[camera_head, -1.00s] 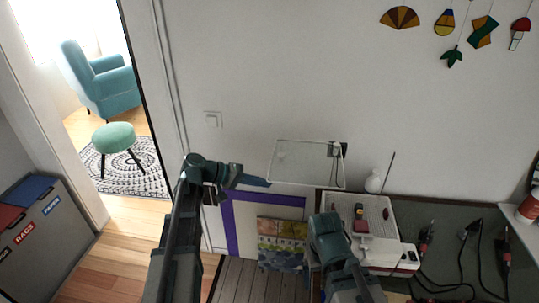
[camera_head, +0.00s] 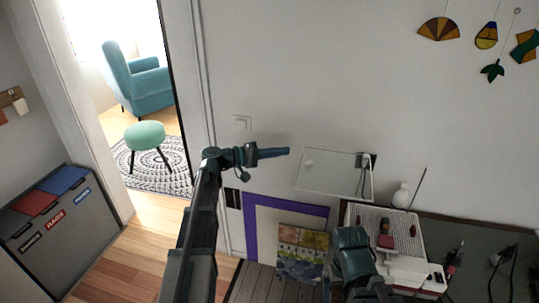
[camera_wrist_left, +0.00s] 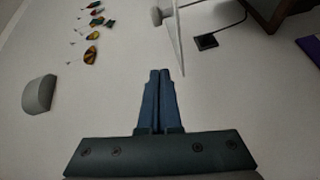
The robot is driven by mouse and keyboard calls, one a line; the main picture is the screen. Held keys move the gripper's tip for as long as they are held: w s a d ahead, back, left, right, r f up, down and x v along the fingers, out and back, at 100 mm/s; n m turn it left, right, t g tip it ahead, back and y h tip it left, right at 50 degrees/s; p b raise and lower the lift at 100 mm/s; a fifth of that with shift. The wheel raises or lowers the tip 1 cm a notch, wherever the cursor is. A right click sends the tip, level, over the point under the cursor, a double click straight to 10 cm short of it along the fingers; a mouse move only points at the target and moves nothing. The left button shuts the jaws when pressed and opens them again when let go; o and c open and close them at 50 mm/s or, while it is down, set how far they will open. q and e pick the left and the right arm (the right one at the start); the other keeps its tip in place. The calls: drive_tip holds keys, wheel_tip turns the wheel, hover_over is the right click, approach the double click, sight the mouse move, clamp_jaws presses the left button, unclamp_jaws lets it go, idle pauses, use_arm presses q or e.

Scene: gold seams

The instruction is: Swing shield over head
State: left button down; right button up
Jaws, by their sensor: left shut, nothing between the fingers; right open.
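The shield (camera_head: 333,178) is a clear, thin-rimmed panel in front of the wall, above the white machine (camera_head: 376,222). A dark block (camera_head: 364,160) shows at its upper right corner. In the left wrist view the shield (camera_wrist_left: 176,42) is a thin pale edge beyond my fingertips. My left gripper (camera_head: 286,152) is shut and empty, its tips just left of the shield's upper left corner; the fingers also show in the left wrist view (camera_wrist_left: 160,76). I cannot tell whether they touch it. My right gripper (camera_head: 327,279) is open, low beside the machine and mostly hidden by its arm.
The dark worktop (camera_head: 460,232) carries soldering tools and cables at the right. A purple-framed board (camera_head: 250,215) and a colourful panel (camera_head: 300,253) stand below the shield. Grey bins (camera_head: 60,230) stand left of the doorway.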

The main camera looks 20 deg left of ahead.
use_arm(q)
drive_tip(key=shift+s+d+f+b, duration=0.15)
drive_tip(key=shift+d, duration=0.8)
drive_tip(key=shift+s+d+f+b, duration=0.15)
drive_tip(key=shift+d+f, duration=0.05)
drive_tip(key=shift+d, duration=0.7)
drive_tip(key=shift+s+d+f+b, duration=0.15)
drive_tip(key=shift+d, duration=0.8)
drive_tip(key=shift+s, duration=0.1)
